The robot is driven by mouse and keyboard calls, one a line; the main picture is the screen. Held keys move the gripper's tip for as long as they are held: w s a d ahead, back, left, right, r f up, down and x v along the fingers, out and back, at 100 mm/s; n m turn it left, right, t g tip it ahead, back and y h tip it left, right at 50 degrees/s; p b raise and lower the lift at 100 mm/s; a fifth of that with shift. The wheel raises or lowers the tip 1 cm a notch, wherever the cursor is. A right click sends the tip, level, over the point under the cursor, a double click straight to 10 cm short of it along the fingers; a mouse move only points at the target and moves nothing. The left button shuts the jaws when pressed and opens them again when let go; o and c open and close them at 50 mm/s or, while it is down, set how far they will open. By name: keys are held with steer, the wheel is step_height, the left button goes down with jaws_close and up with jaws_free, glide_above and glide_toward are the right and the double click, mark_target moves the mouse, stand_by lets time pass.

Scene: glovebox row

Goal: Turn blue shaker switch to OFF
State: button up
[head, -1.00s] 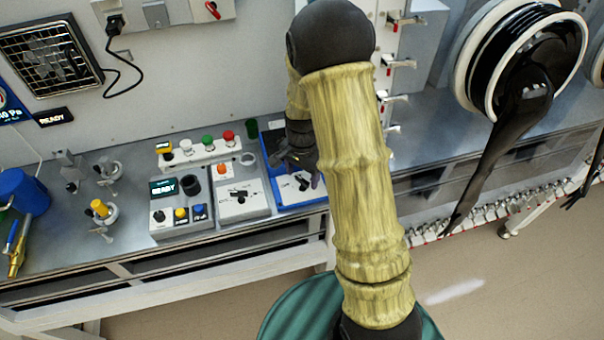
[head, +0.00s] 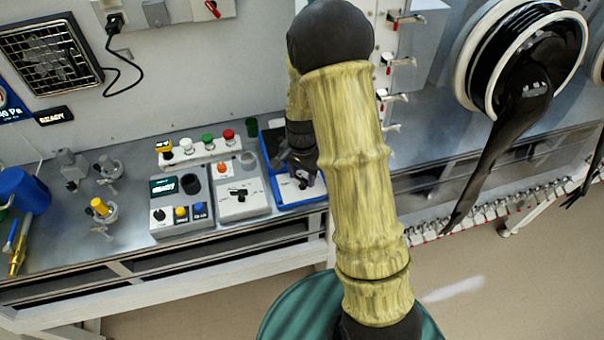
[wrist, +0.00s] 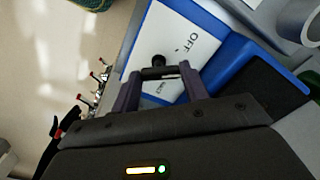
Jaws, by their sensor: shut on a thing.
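The blue shaker (head: 266,148) stands on the bench to the right of a grey device, with a blue body and a white front panel. In the wrist view its white panel (wrist: 195,35) shows the label OFF and a second label that is partly covered. The black switch (wrist: 158,62) shows at the fingertips. My gripper (wrist: 158,73) is over the panel, its two fingers on either side of the switch and shut on it. In the head view my gripper (head: 302,176) is at the shaker's front panel and hides the switch.
A grey device with a black knob (head: 240,193) and a device with a READY display (head: 163,187) stand close on the left. A strip of coloured buttons (head: 207,149) is behind them. Black gloves (head: 520,100) hang at the right.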

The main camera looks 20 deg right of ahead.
mark_target(302, 178)
steer(key=shift+n, duration=2.7)
steer(key=shift+a, duration=0.1)
steer(key=o, duration=1)
steer(key=shift+r, duration=0.15)
step_height(302, 178, up, 17)
steer(key=shift+r+b, duration=0.1)
steer(key=shift+b, duration=0.8)
